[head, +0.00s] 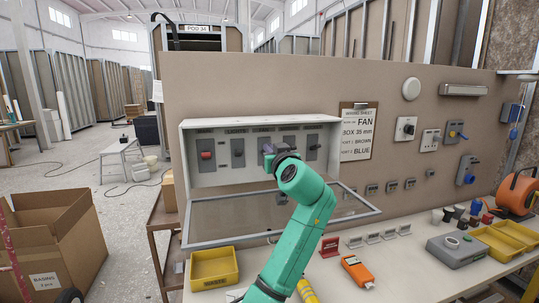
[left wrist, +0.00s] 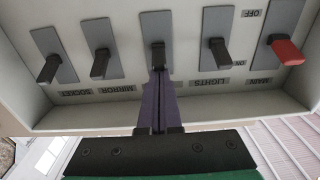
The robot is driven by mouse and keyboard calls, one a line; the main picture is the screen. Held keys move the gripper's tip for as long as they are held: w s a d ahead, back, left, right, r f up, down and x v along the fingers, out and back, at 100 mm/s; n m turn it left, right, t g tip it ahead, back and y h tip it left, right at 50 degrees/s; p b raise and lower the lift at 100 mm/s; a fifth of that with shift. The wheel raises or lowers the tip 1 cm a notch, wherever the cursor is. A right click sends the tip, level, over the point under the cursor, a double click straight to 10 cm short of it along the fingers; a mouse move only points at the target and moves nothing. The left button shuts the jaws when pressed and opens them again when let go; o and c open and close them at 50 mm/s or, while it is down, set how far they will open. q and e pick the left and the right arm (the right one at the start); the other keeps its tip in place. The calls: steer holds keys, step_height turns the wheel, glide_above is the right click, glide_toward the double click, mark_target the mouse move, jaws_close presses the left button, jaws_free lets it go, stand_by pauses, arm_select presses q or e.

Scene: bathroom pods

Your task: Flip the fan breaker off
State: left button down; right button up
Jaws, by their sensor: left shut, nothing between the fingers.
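The open breaker box (head: 190,190) on the wall holds a row of breakers. The red main breaker lever (head: 207,155) is at its left end; it also shows at the right of the left wrist view (left wrist: 287,50). The middle breaker lever (left wrist: 157,55) is black and leans toward the label side, like its neighbours. Its label is hidden by my fingers; the readable neighbours are LIGHTS and MIRROR. My left gripper (head: 268,152) is shut, its purple fingertips (left wrist: 158,78) right at the middle lever's end. I cannot tell whether they touch. My right gripper is not in view.
The box's clear cover (head: 235,218) hangs open below it, under my left arm. A wiring sheet (head: 356,135) reading FAN is to the right. The bench (head: 400,262) below holds a yellow tray (head: 214,268), an orange tester (head: 357,270) and other parts.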

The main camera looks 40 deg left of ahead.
arm_select(q)
steer(key=f+b+v, duration=0.1)
steer(key=b+v, duration=0.5)
steer(key=v, duration=0.9)
steer(key=shift+b, duration=0.3)
steer(key=shift+w+f, duration=0.15)
